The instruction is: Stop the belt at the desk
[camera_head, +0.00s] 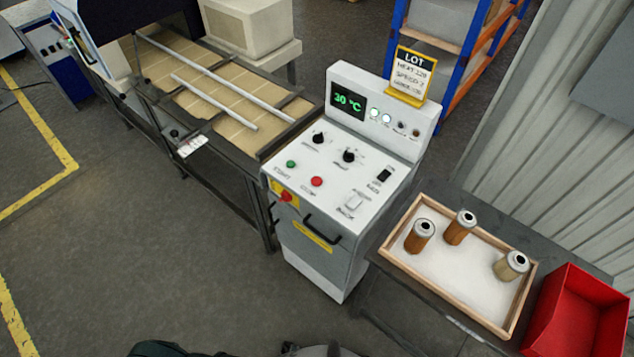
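The white control desk (335,215) stands in the middle. Its sloped top has a green button (291,164) and a red button (317,181) side by side, with small blurred labels. Two black knobs (349,156), a black switch (384,174) and a white rocker (353,201) are also there. A red emergency knob (285,196) sits on a yellow plate on the front. The green display (348,100) reads 30 °C; two lamps (374,113) beside it look lit. The tan belt (190,80) lies left of the desk; its motion cannot be told. Neither gripper is in view.
A wooden tray (408,271) with three filter cartridges (460,227) and a red bin (577,315) are on the right-hand table. A LOT card (411,76) stands on the desk's top. A black handle (322,228) sticks out in front. The floor at front left is clear.

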